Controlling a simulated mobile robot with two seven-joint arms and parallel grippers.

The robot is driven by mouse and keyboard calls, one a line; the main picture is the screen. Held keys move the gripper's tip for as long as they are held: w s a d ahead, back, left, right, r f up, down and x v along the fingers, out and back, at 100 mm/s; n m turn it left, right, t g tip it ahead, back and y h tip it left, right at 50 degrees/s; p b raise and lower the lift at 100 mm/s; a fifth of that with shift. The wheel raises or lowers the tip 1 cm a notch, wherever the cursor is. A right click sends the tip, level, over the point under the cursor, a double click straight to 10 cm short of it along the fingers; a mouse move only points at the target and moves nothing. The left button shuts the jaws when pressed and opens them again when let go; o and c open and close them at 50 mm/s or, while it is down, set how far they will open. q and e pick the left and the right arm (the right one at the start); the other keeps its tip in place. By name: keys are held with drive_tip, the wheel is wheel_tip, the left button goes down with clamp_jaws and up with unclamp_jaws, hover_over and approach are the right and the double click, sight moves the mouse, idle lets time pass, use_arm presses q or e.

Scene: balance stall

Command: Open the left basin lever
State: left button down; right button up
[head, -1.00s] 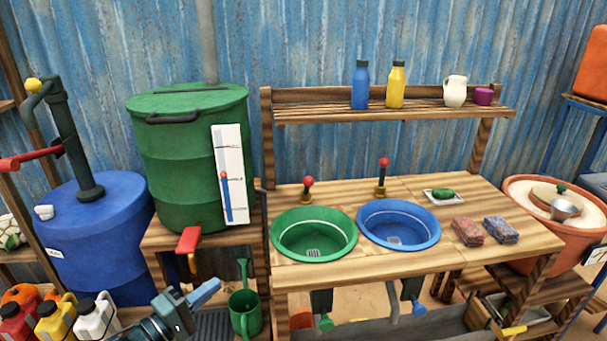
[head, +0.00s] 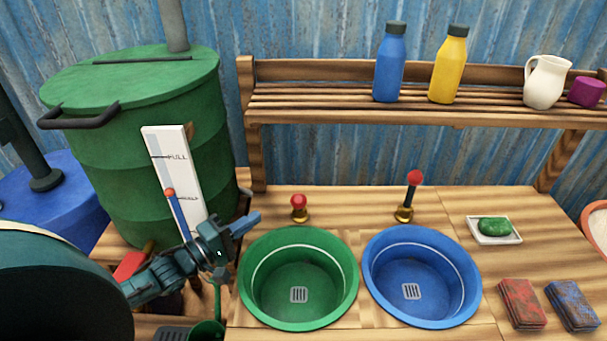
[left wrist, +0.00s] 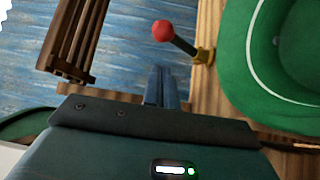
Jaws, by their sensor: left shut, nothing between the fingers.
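The left basin lever (head: 299,207) has a red knob and a brass base and stands behind the green basin (head: 300,325). It looks shorter here than the right lever (head: 410,196) behind the blue basin (head: 420,322). My left gripper (head: 253,221) is shut and empty, just left of the green basin's rim and apart from the lever. In the left wrist view, the lever's red knob (left wrist: 163,30), dark stem and brass base (left wrist: 204,55) show beyond my shut fingers (left wrist: 160,84). My right gripper is out of view.
A green drum (head: 150,210) with a white level gauge (head: 172,160) stands close to my left arm. A slatted shelf (head: 320,97) with bottles and a jug runs behind the levers. A soap dish (head: 510,236) and two sponges lie to the right.

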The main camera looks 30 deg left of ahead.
sight(299, 205)
use_arm(q)
drive_tip(key=x, duration=1)
drive_tip(key=shift+w, duration=0.3)
drive_tip(key=shift+r, duration=0.15)
drive_tip(key=shift+s+d+f+m+t, duration=0.3)
drive_tip(key=shift+s+d+m+t, duration=0.1)
drive_tip(key=shift+s+d, duration=0.2)
drive_tip(key=shift+s, duration=0.1)
